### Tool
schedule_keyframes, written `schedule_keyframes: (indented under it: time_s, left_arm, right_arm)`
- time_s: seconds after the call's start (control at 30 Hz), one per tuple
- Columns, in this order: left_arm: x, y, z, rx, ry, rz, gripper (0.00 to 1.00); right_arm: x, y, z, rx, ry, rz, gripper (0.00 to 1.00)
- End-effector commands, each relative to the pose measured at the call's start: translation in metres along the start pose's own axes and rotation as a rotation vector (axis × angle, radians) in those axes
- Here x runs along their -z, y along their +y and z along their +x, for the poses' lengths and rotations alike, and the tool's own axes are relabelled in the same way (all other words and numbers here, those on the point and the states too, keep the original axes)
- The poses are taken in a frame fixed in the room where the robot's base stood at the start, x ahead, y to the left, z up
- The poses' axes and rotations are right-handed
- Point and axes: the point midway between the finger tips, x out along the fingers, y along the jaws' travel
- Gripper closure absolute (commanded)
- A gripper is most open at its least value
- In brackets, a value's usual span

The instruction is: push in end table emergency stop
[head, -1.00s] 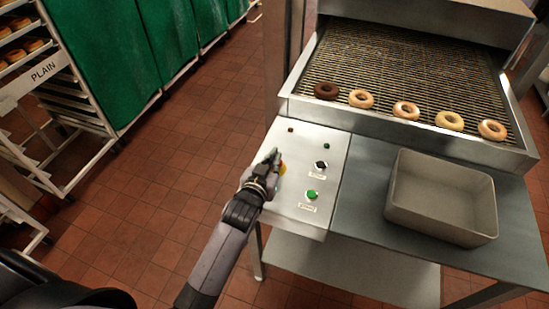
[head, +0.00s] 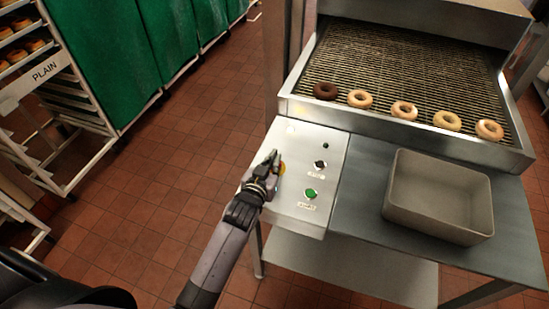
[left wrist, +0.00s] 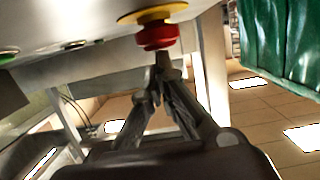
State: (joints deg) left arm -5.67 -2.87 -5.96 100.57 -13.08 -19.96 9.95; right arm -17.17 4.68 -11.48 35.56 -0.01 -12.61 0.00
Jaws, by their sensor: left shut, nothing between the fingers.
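The emergency stop is a red mushroom button (left wrist: 158,38) on a yellow collar (left wrist: 152,14), at the top of the left wrist view. In the head view only its yellow edge (head: 282,168) shows, on the left side of the steel control panel (head: 300,215); my gripper hides the rest. My left gripper (head: 273,157) is shut and empty, at the panel's left edge. In the left wrist view its fingertips (left wrist: 163,60) meet right by the red cap; I cannot tell whether they touch it, or how far the button is pressed. My right gripper is not in view.
A conveyor (head: 400,75) carries several donuts; an empty metal bin (head: 440,195) stands on the table. Floor left of the panel is clear up to a rack (head: 70,90).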

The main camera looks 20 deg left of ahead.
Motion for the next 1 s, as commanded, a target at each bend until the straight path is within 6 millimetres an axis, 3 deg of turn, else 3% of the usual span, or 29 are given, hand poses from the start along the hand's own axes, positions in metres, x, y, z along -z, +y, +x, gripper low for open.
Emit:
schedule_keyframes:
  time_s: [0.03,0.13,0.2,0.53,0.7,1.0]
  left_arm:
    - [0.019,-0.001,-0.001,0.000,0.006,0.001,1.00]
    - [0.041,-0.003,0.000,0.000,0.016,0.002,1.00]
    - [0.027,-0.003,-0.017,-0.001,0.014,0.001,1.00]
    - [0.031,-0.003,-0.082,-0.001,0.021,0.001,1.00]
    - [0.032,-0.003,-0.096,-0.001,0.022,0.002,1.00]
    - [0.033,-0.003,-0.099,-0.001,0.024,0.002,1.00]
  right_arm:
    - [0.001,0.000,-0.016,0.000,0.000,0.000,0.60]
    - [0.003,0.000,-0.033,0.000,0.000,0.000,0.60]
    - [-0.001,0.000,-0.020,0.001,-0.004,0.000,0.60]
    - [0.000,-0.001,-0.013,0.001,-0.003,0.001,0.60]
    - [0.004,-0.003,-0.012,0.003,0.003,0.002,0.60]
    - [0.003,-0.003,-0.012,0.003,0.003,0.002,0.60]
